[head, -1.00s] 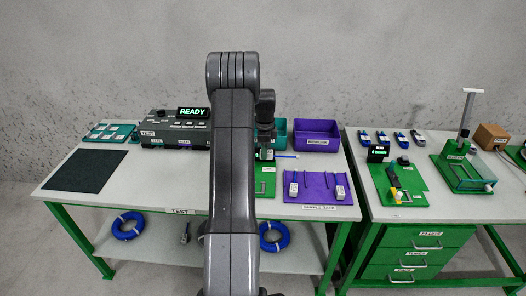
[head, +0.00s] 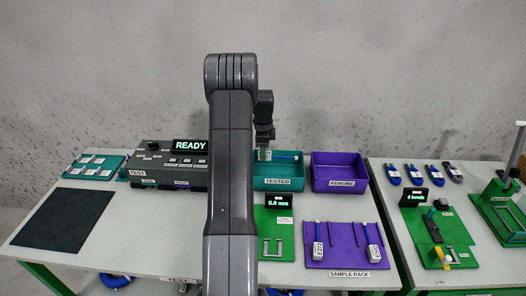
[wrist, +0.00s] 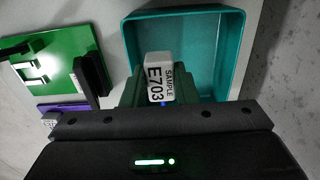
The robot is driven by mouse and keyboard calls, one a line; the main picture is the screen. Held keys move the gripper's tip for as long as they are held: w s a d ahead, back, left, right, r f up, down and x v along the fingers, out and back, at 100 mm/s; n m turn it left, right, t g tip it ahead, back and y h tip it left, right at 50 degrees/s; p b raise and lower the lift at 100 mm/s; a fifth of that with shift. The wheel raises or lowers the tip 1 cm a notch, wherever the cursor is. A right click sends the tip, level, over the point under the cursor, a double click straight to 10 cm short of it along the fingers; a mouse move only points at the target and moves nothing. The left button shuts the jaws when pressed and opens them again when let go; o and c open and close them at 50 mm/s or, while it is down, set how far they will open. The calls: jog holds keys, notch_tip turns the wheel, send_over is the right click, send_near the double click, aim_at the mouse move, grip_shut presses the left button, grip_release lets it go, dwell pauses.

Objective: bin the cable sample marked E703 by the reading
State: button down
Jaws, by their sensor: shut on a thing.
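The sample marked E703 (wrist: 158,78) is a white block with a black printed label, held in my gripper (wrist: 160,92). In the wrist view it overlaps the near edge of the teal bin (wrist: 242,60). In the head view the white block (head: 264,155) and its blue cable (head: 296,157) show at the teal bin labelled TESTED (head: 278,183). My gripper (head: 265,138) is shut on the block, its fingers partly hidden by my arm. The purple REWORK bin (head: 340,182) stands right of it. The gauge display (head: 273,204) reads 0.0 mm.
The tester (head: 165,165) shows READY on its screen (head: 190,146). The purple sample rack (head: 345,258) holds two white-tagged samples. A dark mat (head: 65,218) lies at the left. A second table (head: 480,272) with fixtures stands to the right.

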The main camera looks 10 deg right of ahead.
jog(key=shift+s+f+b, duration=0.15)
jog(key=shift+f+b, duration=0.25)
jog(key=shift+f, duration=0.25)
jog(key=shift+f+b, duration=2.5)
jog(key=shift+f, duration=1.8)
jog(key=shift+f+b, duration=1.25)
jog(key=shift+f, duration=0.2)
jog(key=c, duration=1.1)
grip_release()
jog(key=shift+o, duration=0.2)
jog(key=shift+r, duration=0.1)
jog(key=shift+r+p, duration=3.15)
jog(key=shift+r, duration=2.75)
